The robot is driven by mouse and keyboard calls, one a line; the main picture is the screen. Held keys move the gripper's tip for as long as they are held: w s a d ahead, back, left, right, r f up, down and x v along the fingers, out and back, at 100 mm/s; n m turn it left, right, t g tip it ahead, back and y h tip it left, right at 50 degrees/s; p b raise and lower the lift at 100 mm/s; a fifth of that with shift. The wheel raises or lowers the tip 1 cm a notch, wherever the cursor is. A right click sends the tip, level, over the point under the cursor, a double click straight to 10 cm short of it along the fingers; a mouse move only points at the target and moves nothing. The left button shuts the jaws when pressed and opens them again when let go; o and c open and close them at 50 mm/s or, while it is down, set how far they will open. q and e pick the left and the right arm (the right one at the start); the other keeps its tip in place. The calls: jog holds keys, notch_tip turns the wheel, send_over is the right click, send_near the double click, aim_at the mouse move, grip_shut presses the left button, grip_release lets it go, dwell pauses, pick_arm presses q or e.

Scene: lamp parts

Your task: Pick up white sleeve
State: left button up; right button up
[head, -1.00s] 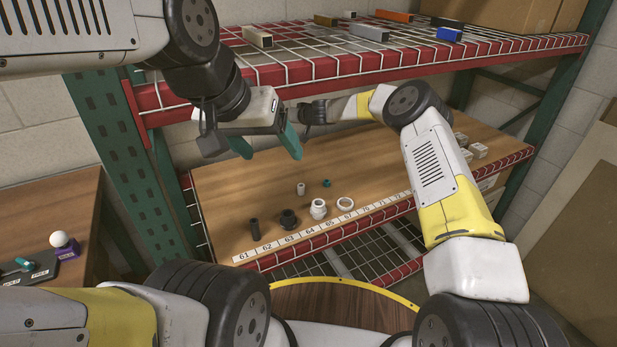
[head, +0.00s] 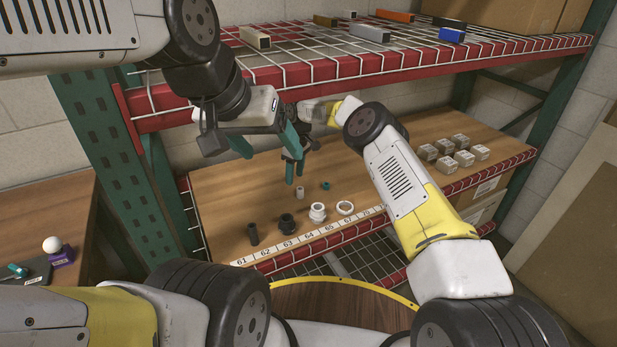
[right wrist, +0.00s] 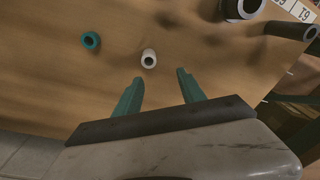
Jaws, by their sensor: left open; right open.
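The white sleeve (head: 300,192), a small upright tube, stands on the wooden shelf behind the front row of parts. In the right wrist view the sleeve (right wrist: 149,58) shows its dark bore, a little beyond the fingertips and between their lines. My right gripper (head: 295,171) is open and empty, pointing down just above and behind the sleeve; its teal fingers (right wrist: 159,82) are apart in the wrist view. My left gripper (head: 268,146) is open and empty, higher up and to the left, partly overlapping the right one in the head view.
A teal ring (head: 325,186) stands just right of the sleeve. In front are a black tube (head: 253,234), a black collar (head: 287,221), a white fitting (head: 318,212) and a white ring (head: 345,207). Grey blocks (head: 461,141) sit right.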

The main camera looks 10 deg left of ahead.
aim_at(301, 197)
jog(key=shift+h, duration=0.6)
jog(key=f, duration=0.2)
jog(key=d+f, duration=0.1)
jog(key=f, duration=0.2)
jog(key=d+f, duration=0.1)
jog(key=f, duration=0.2)
jog(key=shift+w, duration=0.25)
jog(key=shift+r, duration=0.1)
grip_shut()
